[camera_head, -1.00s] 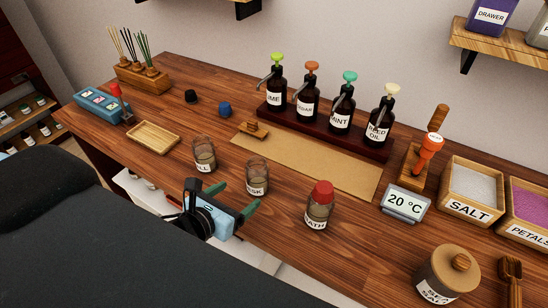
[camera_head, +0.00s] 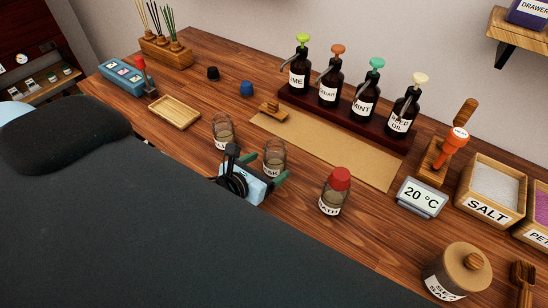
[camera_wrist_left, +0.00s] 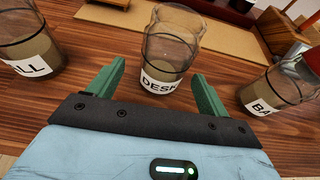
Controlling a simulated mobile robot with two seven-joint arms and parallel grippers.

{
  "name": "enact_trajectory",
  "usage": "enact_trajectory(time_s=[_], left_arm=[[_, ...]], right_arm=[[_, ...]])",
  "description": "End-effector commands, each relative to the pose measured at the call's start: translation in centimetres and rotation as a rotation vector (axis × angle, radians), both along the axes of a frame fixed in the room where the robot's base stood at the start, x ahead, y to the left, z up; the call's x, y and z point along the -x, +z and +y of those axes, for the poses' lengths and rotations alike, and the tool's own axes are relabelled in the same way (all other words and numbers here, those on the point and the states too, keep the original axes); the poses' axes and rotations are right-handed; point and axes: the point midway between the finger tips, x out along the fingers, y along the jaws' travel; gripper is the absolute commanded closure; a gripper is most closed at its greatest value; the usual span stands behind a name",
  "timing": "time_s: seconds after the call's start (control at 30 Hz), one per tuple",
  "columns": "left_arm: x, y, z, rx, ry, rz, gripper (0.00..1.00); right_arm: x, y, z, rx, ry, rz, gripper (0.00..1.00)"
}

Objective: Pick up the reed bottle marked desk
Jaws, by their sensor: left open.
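The reed bottle marked desk (camera_head: 275,156) is an uncapped glass bottle with a brown fill, standing upright on the table. In the left wrist view the desk bottle (camera_wrist_left: 168,50) sits just beyond and between the fingertips, its white label facing me. My left gripper (camera_wrist_left: 155,80) is open with green fingers and holds nothing. In the head view the left gripper (camera_head: 265,178) is at the front of the desk bottle and hides part of its lower label. Whether a finger touches the glass I cannot tell. My right gripper is out of view.
A similar uncapped bottle (camera_head: 222,132) stands left of the desk bottle, and a red-capped bottle (camera_head: 335,190) stands to its right. A wooden tray (camera_head: 175,112) lies further left. A tan mat (camera_head: 325,150) and a pump-bottle rack (camera_head: 345,120) lie behind.

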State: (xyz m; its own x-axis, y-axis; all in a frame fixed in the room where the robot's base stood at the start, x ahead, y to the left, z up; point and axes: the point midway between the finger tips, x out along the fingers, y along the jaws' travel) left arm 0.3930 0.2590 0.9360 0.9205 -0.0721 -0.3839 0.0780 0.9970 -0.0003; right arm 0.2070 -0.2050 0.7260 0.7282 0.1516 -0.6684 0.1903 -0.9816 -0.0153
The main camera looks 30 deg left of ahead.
Motion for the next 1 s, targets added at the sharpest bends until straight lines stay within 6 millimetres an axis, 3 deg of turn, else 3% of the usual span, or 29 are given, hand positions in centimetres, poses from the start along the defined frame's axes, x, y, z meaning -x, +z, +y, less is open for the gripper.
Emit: enact_trajectory(time_s=[0.23,0.6,1.0], left_arm=[[-2.9,-0.8,-0.5,0.001,0.001,-0.006,0.21],[-3.5,-1.3,-0.6,-0.001,0.0,-0.002,0.23],[-3.5,-1.3,-0.6,0.0,0.0,-0.002,0.75]], right_arm=[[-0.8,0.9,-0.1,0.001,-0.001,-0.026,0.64],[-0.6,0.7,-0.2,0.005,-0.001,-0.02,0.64],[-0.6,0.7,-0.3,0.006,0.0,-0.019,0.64]])
